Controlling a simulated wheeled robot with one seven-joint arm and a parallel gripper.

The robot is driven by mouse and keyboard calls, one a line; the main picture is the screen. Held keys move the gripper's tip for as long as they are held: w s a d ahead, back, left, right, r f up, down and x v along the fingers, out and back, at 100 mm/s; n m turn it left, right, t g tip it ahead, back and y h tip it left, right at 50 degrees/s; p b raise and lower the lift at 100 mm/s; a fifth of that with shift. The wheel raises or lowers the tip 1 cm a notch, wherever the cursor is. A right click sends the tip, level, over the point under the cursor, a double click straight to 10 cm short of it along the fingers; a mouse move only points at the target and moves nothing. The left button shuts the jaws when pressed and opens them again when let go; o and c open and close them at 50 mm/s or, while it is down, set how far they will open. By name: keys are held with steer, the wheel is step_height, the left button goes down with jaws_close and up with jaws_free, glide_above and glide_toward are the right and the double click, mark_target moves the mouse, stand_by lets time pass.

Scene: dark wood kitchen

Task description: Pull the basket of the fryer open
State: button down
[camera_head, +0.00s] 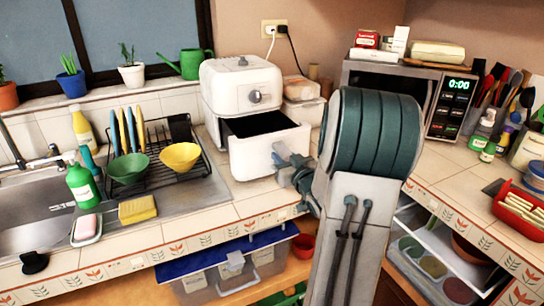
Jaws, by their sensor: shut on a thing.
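A white air fryer (243,88) with a dial on its front stands on the tiled counter near the back wall. Its basket (262,150) is pulled out toward the front, and its dark open inside shows below the fryer's upper body. My gripper (283,163) is at the front right of the basket and is shut on the basket's handle. The handle is mostly hidden by my gripper. My arm comes up from the lower right and covers part of the counter to the right of the basket.
A dish rack (165,160) with a green bowl (128,168) and a yellow bowl (180,157) stands left of the fryer. A microwave (452,100) is at the right. Bare counter lies in front of the basket.

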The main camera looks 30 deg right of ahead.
steer(key=c, duration=1.1)
jaws_free()
steer(key=shift+s, duration=0.1)
steer(key=shift+s+a+b, duration=0.3)
steer(key=shift+s+b, duration=0.3)
steer(key=shift+s, duration=1.65)
steer(key=shift+s+a+b, duration=0.25)
steer(key=shift+s+b, duration=0.4)
steer(key=shift+s, duration=1.65)
steer(key=shift+s+a+b, duration=0.3)
steer(key=shift+s+b, duration=0.3)
steer(key=shift+s, duration=1.65)
